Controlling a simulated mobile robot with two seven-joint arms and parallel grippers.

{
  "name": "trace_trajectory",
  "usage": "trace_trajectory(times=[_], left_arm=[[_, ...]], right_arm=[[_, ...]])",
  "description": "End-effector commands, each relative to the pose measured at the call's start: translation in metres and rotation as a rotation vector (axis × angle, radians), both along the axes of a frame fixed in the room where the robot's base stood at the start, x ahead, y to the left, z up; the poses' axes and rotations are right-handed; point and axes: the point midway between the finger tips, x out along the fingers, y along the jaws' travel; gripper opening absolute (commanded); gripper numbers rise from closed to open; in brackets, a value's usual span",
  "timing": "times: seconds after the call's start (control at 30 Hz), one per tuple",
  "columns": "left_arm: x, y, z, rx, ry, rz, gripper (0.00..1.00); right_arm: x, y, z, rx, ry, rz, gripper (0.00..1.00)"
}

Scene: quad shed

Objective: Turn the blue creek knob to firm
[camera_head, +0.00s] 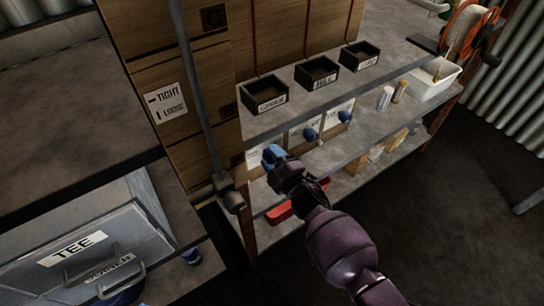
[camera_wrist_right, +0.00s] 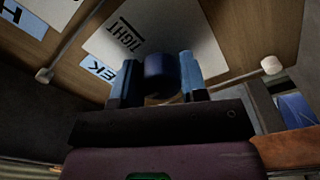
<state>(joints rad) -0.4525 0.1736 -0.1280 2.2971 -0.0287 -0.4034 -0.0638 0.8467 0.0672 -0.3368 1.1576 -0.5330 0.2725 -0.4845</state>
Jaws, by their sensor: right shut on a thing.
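The blue creek knob (camera_wrist_right: 160,75) shows in the right wrist view as a dark blue round knob between my two light-blue fingers. A white plate behind it reads "TIGHT", and a label ending in "EK" (camera_wrist_right: 97,68) is beside it. My right gripper (camera_wrist_right: 157,80) is shut on the knob. In the head view, my right gripper (camera_head: 272,155) reaches the leftmost panel under the upper shelf and hides the knob there. The knob's exact turn angle cannot be told. My left gripper is not in view.
Two more blue knobs, a middle one (camera_head: 309,133) and a right one (camera_head: 345,116), sit on panels to the right. Small black bins (camera_head: 264,95) stand on the shelf above. A "TIGHT/LOOSE" sign (camera_head: 166,103) hangs on the post. A red tray (camera_head: 285,210) lies below.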

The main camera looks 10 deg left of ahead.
Motion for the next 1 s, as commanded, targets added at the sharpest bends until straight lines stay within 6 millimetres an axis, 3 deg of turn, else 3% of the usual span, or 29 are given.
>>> trace_trajectory(times=[0.43,0.47,0.6,1.0], left_arm=[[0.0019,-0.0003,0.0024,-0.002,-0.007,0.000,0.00],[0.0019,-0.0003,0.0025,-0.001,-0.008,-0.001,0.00],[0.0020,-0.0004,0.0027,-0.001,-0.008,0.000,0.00],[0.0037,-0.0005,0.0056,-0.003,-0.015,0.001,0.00]], right_arm=[[-0.0004,0.0007,0.0002,0.010,0.007,0.001,0.16],[-0.0004,0.0007,0.0002,0.010,0.007,0.001,0.41],[-0.0002,0.0006,0.0002,0.009,0.006,0.001,0.63],[-0.0035,-0.0034,0.0006,0.008,0.006,-0.001,0.65]])
